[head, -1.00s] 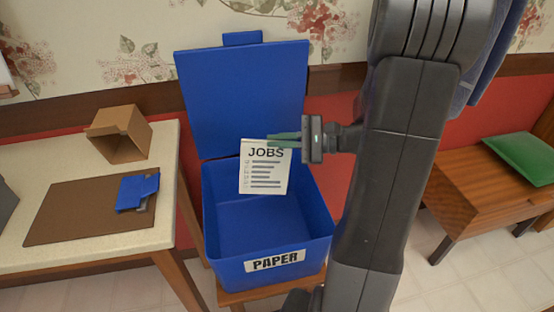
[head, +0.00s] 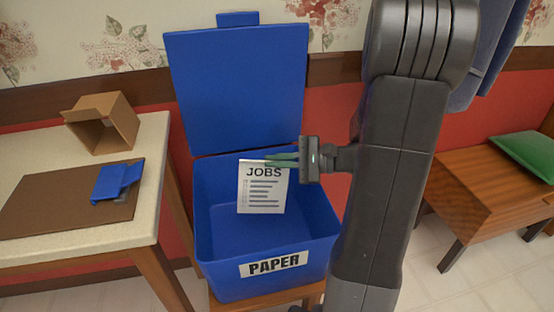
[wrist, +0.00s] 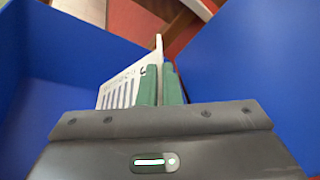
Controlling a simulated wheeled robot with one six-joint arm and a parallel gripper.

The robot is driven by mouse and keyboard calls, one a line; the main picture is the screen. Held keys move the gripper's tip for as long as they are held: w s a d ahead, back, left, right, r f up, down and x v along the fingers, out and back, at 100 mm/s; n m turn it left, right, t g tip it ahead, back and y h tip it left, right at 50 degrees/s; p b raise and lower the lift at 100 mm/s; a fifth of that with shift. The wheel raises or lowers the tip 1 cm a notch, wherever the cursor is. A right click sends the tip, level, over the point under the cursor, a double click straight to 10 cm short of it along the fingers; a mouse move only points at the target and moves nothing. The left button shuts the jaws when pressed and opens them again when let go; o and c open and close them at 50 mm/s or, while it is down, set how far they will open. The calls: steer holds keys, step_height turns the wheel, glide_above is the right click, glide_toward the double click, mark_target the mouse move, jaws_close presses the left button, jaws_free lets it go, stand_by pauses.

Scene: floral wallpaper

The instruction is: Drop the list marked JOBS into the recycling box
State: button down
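The white list marked JOBS (head: 262,190) hangs upright from my gripper (head: 280,160), inside the mouth of the blue recycling box (head: 215,238). The box bears a PAPER label and its lid (head: 236,85) stands open against the wall. My gripper's green fingers are shut on the list's top edge. In the wrist view the list (wrist: 122,88) shows edge-on beside the green fingers (wrist: 161,85), with blue box walls on both sides. The list's lower edge is apart from the box floor as far as I can see.
The box stands on a wooden stool (head: 290,296). At the left, a cream table (head: 125,232) holds a brown board (head: 55,200), a blue clip-like object (head: 118,180) and an open cardboard box (head: 106,122). A wooden bench (head: 485,190) with a green cushion (head: 527,153) is at the right.

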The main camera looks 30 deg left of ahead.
steer(key=shift+f, duration=0.5)
steer(key=c, duration=1.5)
jaws_free()
steer(key=shift+c, duration=0.2)
steer(key=shift+d+r, duration=0.1)
steer(key=p+v, duration=0.3)
steer(key=v, duration=1)
steer(key=shift+d, duration=0.3)
steer(key=shift+a, duration=0.1)
